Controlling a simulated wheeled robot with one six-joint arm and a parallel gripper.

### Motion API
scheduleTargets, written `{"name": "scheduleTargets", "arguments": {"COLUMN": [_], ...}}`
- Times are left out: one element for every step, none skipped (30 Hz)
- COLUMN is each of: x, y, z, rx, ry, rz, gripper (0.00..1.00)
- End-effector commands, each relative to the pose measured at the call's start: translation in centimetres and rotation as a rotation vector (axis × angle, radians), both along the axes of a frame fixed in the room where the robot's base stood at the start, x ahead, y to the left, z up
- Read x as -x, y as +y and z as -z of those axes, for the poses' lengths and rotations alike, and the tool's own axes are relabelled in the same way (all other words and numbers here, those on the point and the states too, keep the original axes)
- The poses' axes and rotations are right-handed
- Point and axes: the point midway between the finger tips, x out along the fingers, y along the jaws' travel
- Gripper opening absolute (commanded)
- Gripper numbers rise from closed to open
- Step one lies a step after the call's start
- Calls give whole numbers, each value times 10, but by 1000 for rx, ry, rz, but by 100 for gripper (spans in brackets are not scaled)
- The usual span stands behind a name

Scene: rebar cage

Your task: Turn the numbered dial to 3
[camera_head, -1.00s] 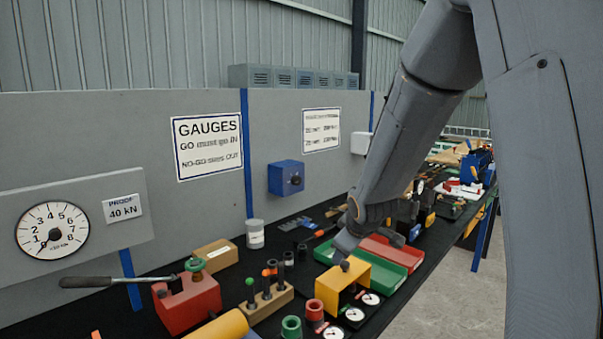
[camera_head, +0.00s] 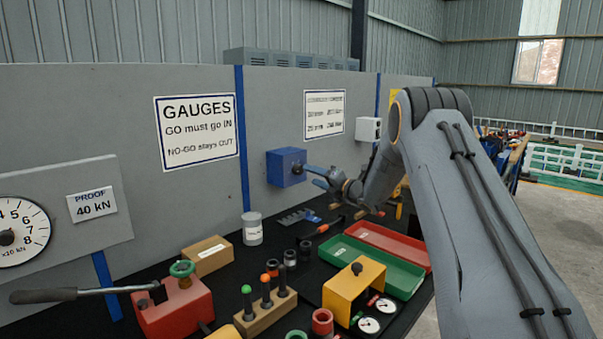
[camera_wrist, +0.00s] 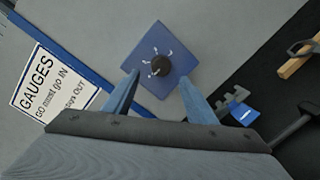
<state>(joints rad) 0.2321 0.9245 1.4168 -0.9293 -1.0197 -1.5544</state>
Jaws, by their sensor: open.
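The dial is a dark round knob (camera_wrist: 160,66) on the front of a blue box (camera_head: 282,167) fixed to the grey panel. In the wrist view the blue box (camera_wrist: 138,50) shows small white marks around the knob; the numbers are too small to read. My gripper (camera_head: 312,174) is in front of the box, reaching in from the right. In the wrist view the two blue fingers of my gripper (camera_wrist: 158,85) are apart, with the knob between and just beyond their tips. I cannot tell whether the fingers touch it. The knob is partly hidden by my gripper in the head view.
A GAUGES sign (camera_head: 198,131) hangs left of the box, and a white box (camera_head: 368,129) to its right. Below on the black bench are a white jar (camera_head: 252,229), a green tray (camera_head: 372,267), a red tray (camera_head: 390,243) and a yellow block (camera_head: 353,291).

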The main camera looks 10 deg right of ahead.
Motion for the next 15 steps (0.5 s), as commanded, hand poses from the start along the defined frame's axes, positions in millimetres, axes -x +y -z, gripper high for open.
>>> {"name": "scheduleTargets", "arguments": {"x": [-5,-9,-14,-18,-22,-28,-32,-35,-40,-43,-46,-50,-52,-54,-56], "y": [2,4,6,9,11,14,16,18,21,23,24,27,29,30,31], "z": [-1,-1,-2,-2,-1,-2,-2,-1,-2,-1,-1,-1,-2,-1,-1], "rx": [0,0,-1,-1,-2,-2,-1,-1,-2,-3,-2,-2,-2,-2,-2], "ry": [-1,0,0,0,1,1,0,2,1,1,2,2,2,2,2], "rz": [-1,1,2,2,2,2,4,3,4,4,3,3,3,2,2], "gripper": [52,52,52,52,52,52,52,52,52,52,52,52,52,52,52]}}
